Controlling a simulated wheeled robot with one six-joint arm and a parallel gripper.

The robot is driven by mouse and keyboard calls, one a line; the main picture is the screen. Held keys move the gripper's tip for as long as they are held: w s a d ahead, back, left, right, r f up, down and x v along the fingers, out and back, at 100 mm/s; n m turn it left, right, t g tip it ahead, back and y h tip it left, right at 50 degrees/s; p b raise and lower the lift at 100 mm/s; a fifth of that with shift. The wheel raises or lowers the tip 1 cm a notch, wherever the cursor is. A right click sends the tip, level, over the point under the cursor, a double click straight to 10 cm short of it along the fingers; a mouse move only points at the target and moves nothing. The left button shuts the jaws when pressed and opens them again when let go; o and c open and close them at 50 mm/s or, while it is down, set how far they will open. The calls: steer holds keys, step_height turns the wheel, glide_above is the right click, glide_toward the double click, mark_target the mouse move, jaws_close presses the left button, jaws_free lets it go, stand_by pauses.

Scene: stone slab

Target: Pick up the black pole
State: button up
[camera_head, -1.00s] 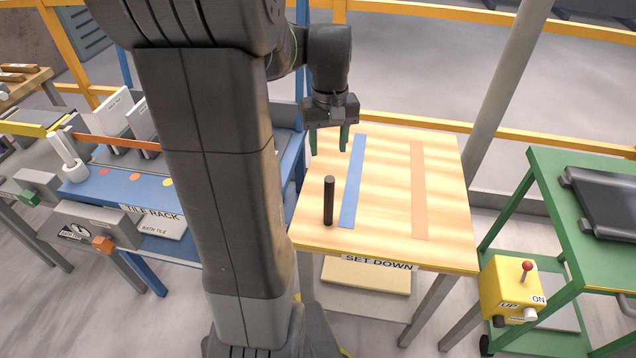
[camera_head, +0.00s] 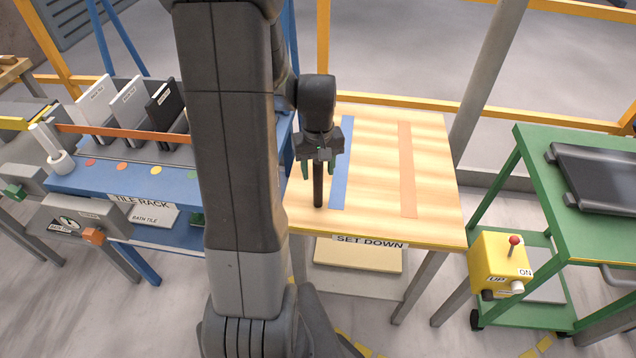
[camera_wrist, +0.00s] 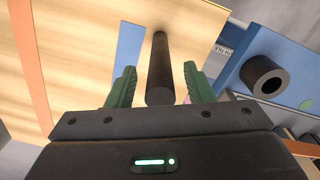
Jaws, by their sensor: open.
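The black pole (camera_head: 318,188) stands upright on the wooden set-down table (camera_head: 380,190), just left of the blue strip. My gripper (camera_head: 318,170) is open above and around its upper part, with green fingers. In the wrist view the pole (camera_wrist: 160,70) lies between the two open fingers of my gripper (camera_wrist: 160,85), with a gap visible on each side. Whether either finger touches it elsewhere cannot be told. The pole's top is partly hidden by the gripper in the head view.
The table carries a blue strip (camera_head: 342,165) and an orange strip (camera_head: 407,170); its right side is clear. A blue tile rack (camera_head: 110,185) with several upright tiles stands left. A green cart (camera_head: 590,220) and yellow control box (camera_head: 497,262) stand right.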

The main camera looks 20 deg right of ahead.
steer(key=shift+f, duration=0.1)
steer(key=shift+c, duration=0.5)
jaws_close()
